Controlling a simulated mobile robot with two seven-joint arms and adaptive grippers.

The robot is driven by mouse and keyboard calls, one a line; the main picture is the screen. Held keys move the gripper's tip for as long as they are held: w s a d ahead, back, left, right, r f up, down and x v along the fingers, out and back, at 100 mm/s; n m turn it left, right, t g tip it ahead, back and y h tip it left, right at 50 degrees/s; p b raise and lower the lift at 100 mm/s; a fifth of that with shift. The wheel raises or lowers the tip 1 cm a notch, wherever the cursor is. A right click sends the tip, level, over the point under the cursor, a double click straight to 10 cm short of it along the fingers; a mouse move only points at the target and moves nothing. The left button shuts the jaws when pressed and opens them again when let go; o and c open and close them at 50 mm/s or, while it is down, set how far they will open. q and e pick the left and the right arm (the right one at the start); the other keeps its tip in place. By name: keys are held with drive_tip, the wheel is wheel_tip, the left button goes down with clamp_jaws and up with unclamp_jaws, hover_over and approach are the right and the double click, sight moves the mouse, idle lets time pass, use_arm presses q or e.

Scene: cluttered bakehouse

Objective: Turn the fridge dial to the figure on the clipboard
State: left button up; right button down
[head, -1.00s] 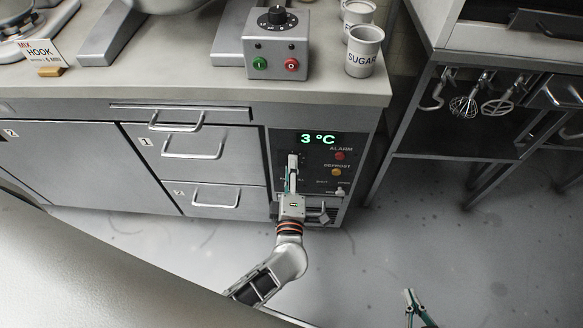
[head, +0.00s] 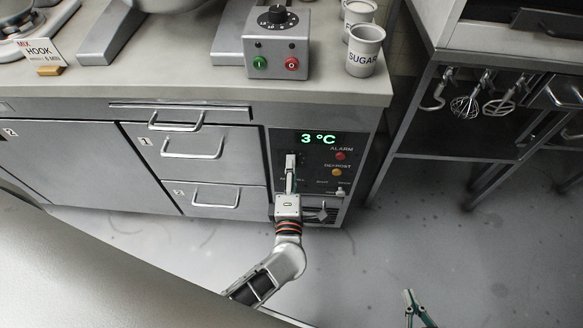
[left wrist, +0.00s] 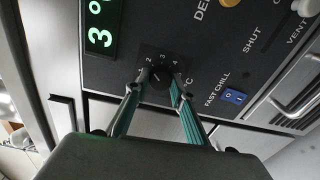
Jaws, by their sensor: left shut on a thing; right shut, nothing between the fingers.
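The fridge panel (head: 312,170) is on the cabinet front, with a green display (head: 318,139) reading 3 °C. The display also shows at the left of the left wrist view (left wrist: 101,27). My left gripper (head: 291,160) is at the panel below the display. In the left wrist view its two green fingers are shut around the small black dial (left wrist: 158,82). Figures including 2, 3 and 4 stand around the dial; its pointer is hard to make out. My right gripper (head: 409,294) is shut and empty over the floor, low in the head view. No clipboard is in view.
An orange defrost lamp (head: 336,172), a red alarm lamp (head: 340,156) and a blue fast chill switch (left wrist: 233,96) are near the dial. A control box (head: 276,45) and a sugar canister (head: 364,52) stand on the counter above. The floor to the right is open.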

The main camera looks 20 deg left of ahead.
use_arm(q)
drive_tip(key=o, duration=1.1)
drive_tip(key=shift+w, duration=0.1)
